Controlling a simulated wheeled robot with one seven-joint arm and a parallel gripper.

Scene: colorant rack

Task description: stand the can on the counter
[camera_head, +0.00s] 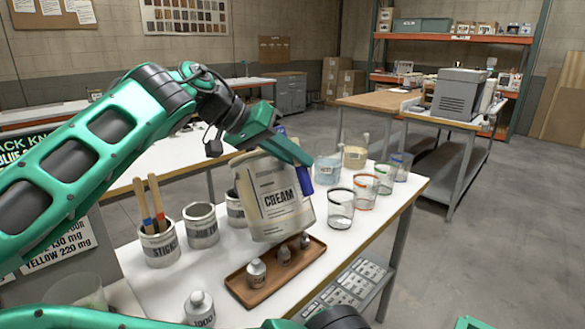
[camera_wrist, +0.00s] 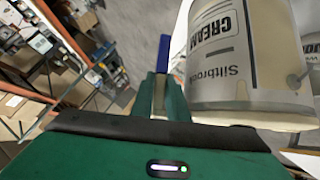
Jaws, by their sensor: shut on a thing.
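The can labelled CREAM (camera_head: 268,198) is cream-white, with a metal rim at the top. It hangs in my gripper (camera_head: 300,165), slightly tilted, over the back of the brown tray on the white counter (camera_head: 205,290). My gripper is shut on the can's upper right side, and a blue fingertip shows against it. In the wrist view the can (camera_wrist: 232,62) fills the right side, beside the blue finger (camera_wrist: 161,70). I cannot tell exactly how far the can's base is above the counter.
The brown tray (camera_head: 238,283) holds several small bottles below the can. A can of sticks (camera_head: 159,245) and grey cans (camera_head: 201,226) stand to the left. Several clear cups (camera_head: 341,208) stand to the right. Another small bottle (camera_head: 199,308) is in front.

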